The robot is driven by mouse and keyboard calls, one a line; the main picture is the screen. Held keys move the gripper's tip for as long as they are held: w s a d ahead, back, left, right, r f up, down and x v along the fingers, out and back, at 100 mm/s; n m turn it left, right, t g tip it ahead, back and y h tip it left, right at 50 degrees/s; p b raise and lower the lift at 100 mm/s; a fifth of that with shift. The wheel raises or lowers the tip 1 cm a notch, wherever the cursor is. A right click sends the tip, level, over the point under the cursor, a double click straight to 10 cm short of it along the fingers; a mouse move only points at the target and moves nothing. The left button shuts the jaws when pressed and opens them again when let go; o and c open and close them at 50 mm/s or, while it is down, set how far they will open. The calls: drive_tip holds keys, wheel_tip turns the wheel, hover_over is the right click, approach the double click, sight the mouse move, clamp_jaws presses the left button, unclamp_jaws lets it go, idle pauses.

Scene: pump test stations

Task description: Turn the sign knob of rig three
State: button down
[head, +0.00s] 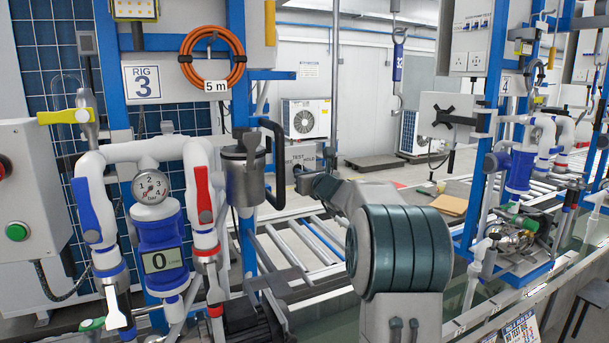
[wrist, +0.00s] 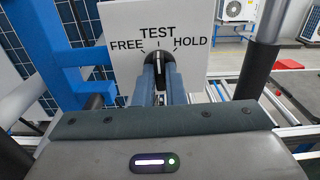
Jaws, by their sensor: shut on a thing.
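The sign of rig three is a white plate (wrist: 120,22) marked FREE, TEST and HOLD in the wrist view. Its dark round knob (wrist: 158,57) sits below the word TEST, and a light mark on it appears to point up toward TEST. My gripper (wrist: 158,73) is shut on the knob, one blue-grey finger on each side, and the fingers hide its lower part.
The rig three label (head: 142,83) hangs on a blue frame at left. A grey canister (head: 243,175) with a black handle stands just left of the sign. Red and blue valve levers, a gauge (head: 150,187) and pipes are further left. A roller conveyor (head: 300,243) runs behind my arm.

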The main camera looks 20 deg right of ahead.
idle(0.3)
drive_tip(key=c, duration=1.5)
unclamp_jaws()
drive_tip(key=s+b, duration=0.3)
drive_tip(key=s, duration=1)
drive_tip(key=shift+s+d+b, duration=0.25)
drive_tip(key=shift+s+b, duration=0.1)
drive_tip(key=shift+s, duration=0.05)
